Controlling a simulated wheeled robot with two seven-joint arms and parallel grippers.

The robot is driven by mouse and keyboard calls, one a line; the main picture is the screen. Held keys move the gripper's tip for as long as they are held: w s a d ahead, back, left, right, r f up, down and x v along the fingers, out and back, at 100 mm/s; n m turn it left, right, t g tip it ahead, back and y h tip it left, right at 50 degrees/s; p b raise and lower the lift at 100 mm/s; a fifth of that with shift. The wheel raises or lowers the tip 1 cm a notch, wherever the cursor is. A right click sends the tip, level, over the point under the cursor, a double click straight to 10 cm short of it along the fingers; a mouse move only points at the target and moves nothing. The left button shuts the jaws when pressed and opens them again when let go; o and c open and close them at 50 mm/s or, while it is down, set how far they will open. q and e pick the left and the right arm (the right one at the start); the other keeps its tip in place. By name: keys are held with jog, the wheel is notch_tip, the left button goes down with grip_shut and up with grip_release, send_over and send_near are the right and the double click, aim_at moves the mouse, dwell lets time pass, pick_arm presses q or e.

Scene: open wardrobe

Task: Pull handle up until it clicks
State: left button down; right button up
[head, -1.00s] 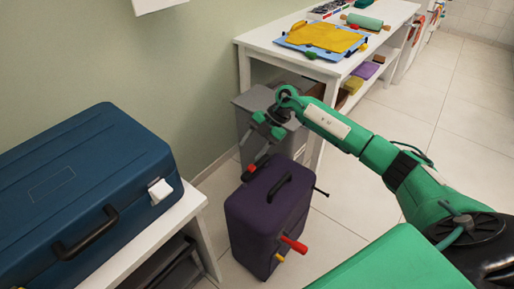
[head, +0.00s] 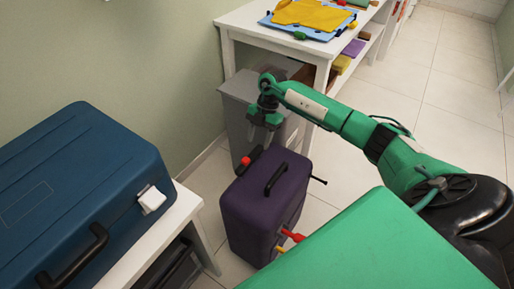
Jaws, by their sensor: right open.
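A dark purple suitcase (head: 258,218) stands upright on the floor in the head view. A black carry handle (head: 276,179) is on its top. At the back edge of its top is a low black bar (head: 256,152) with a red spot (head: 245,160), seemingly the pull handle, sitting close to the case. My right gripper (head: 261,141) points down just above this bar, open, with nothing between its fingers. Whether a fingertip touches the bar is not clear. My left gripper is out of view.
Red and yellow knobs (head: 292,236) stick out of the suitcase's front, and a thin black rod (head: 319,181) from its right side. A grey bin (head: 236,120) stands right behind. A blue case (head: 75,200) lies on a white bench at left. A white table (head: 235,24) is behind.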

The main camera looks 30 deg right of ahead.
aim_at(256, 150)
jog(key=shift+x, duration=1.75)
grip_shut()
